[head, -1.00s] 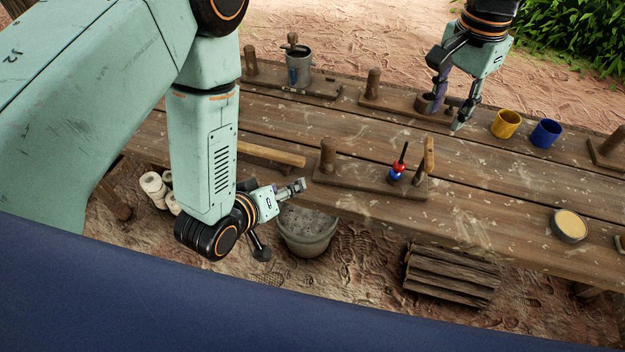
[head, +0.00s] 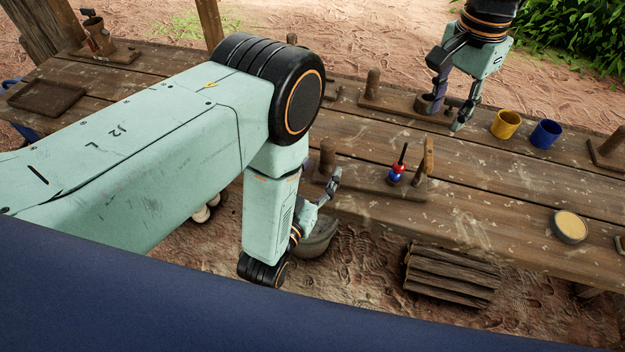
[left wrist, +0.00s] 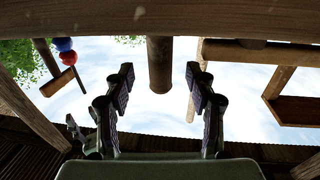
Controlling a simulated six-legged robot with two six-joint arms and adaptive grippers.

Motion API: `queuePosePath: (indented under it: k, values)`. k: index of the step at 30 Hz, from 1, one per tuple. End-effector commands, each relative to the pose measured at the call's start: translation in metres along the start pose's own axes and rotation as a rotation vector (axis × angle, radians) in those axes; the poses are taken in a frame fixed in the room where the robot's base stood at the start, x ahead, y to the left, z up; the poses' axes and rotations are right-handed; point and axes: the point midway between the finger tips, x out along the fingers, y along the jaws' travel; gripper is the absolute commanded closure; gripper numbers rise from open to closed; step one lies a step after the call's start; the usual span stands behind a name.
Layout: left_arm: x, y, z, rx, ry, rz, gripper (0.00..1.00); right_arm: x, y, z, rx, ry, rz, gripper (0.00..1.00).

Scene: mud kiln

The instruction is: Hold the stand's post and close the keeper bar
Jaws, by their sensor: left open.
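The stand is a wooden base (head: 372,184) on the table with a round post (head: 327,154) at its left end. A dark rod at its middle carries a red and a blue bead (head: 397,171). The light wooden keeper bar (head: 429,157) is at its right end. My left gripper (head: 332,187) is open beside the post, partly hidden by my arm. In the left wrist view, seen upside down, the post (left wrist: 160,65) lies between the open fingertips (left wrist: 158,82), with visible gaps both sides. The keeper bar (left wrist: 58,82) is further left. My right gripper (head: 448,115) is open over the table's far side.
A second stand with a post (head: 373,83) and a small brown cup (head: 424,104) lies near my right gripper. A yellow mug (head: 506,124), a blue mug (head: 545,133) and a round tin (head: 569,226) stand to the right. A bucket (head: 318,240) and logs (head: 452,275) are below the front edge.

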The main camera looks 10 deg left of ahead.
Motion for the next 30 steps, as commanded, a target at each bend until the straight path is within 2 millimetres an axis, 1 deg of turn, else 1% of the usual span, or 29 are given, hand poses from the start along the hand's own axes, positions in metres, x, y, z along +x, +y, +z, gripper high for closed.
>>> queuePosePath:
  k: [1, 3, 9, 14, 21, 23, 30]
  values:
    - [0.009, 0.0, -0.001, 0.0, 0.003, -0.001, 0.44, 0.0, 0.0, 0.0, 0.0, 0.0, 0.0, 0.62]
    - [0.019, 0.0, 0.0, -0.001, 0.002, -0.001, 0.44, 0.0, 0.0, 0.0, 0.0, 0.0, 0.0, 0.62]
    - [0.042, 0.0, 0.0, -0.002, 0.0, 0.0, 0.44, 0.0, 0.0, 0.0, 0.0, 0.0, 0.0, 0.62]
    - [0.05, 0.0, 0.0, -0.002, -0.002, 0.0, 0.44, 0.0, 0.0, 0.0, 0.0, 0.0, 0.0, 0.62]
    - [0.05, 0.0, 0.0, -0.002, -0.002, 0.0, 0.44, 0.0, 0.0, 0.0, 0.0, 0.0, 0.0, 0.62]
    - [0.05, 0.0, 0.0, -0.002, -0.002, 0.0, 0.48, 0.0, 0.0, 0.0, 0.0, 0.0, 0.0, 0.62]
    - [0.05, 0.0, 0.001, -0.002, -0.003, 0.0, 0.68, 0.0, 0.0, 0.0, 0.0, 0.0, 0.0, 0.62]
